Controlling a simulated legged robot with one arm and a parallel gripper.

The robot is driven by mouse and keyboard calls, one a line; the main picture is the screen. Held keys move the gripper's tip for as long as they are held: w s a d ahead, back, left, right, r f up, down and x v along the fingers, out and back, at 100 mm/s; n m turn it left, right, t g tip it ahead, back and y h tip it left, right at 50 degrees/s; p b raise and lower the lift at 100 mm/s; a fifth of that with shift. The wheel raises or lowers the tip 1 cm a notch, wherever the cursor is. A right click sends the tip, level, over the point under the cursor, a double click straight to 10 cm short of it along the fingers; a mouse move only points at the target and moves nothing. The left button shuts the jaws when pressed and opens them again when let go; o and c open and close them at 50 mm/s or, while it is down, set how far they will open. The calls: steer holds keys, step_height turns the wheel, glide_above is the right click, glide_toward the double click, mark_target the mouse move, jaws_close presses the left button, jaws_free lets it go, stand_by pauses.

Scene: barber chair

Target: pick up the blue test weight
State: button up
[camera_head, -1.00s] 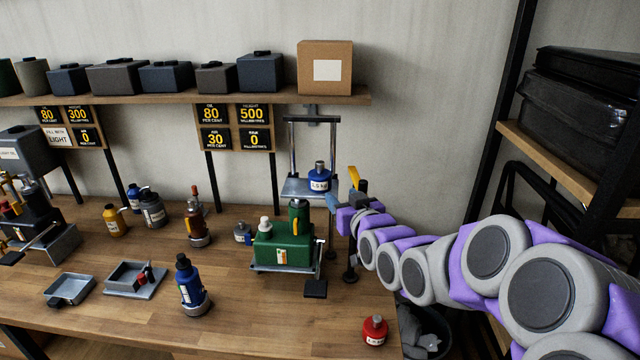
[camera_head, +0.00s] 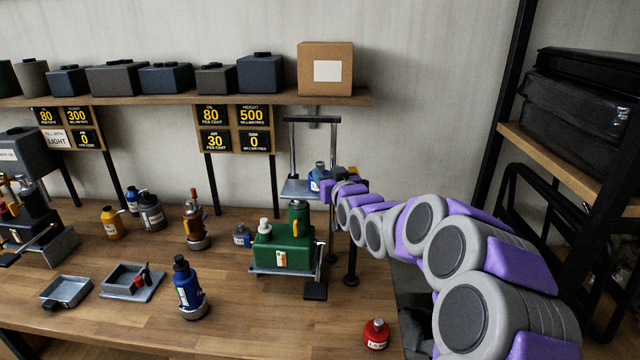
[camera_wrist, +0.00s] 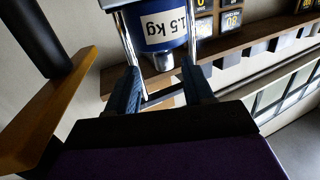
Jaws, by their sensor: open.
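The blue test weight (camera_head: 319,172) stands on the metal platform (camera_head: 297,189) of an upright frame at the back of the bench. My gripper (camera_head: 327,188) is at its right side and hides part of it. In the wrist view the weight (camera_wrist: 165,27) appears upside down, with a white "1.5 kg" label and a grey metal knob. My open gripper (camera_wrist: 162,84) has one finger on each side of the knob in the picture. The fingertips look near the knob; I cannot tell whether they touch it.
A green machine (camera_head: 286,247) stands in front of the platform. A red weight (camera_head: 376,334) is at the bench's front right edge. A blue bottle (camera_head: 188,288) and metal tray (camera_head: 66,290) are further left. A wooden shelf (camera_head: 180,99) with several boxes hangs above.

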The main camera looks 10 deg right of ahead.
mark_target(322, 169)
steer(key=shift+w+a, duration=0.15)
steer(key=shift+w, duration=0.45)
steer(key=w, duration=0.2)
steer(key=w+b, duration=0.1)
steer(key=shift+a+f, duration=0.15)
steer(key=shift+a, duration=0.1)
steer(key=shift+w, duration=0.65)
steer(key=shift+c, duration=0.3)
jaws_close()
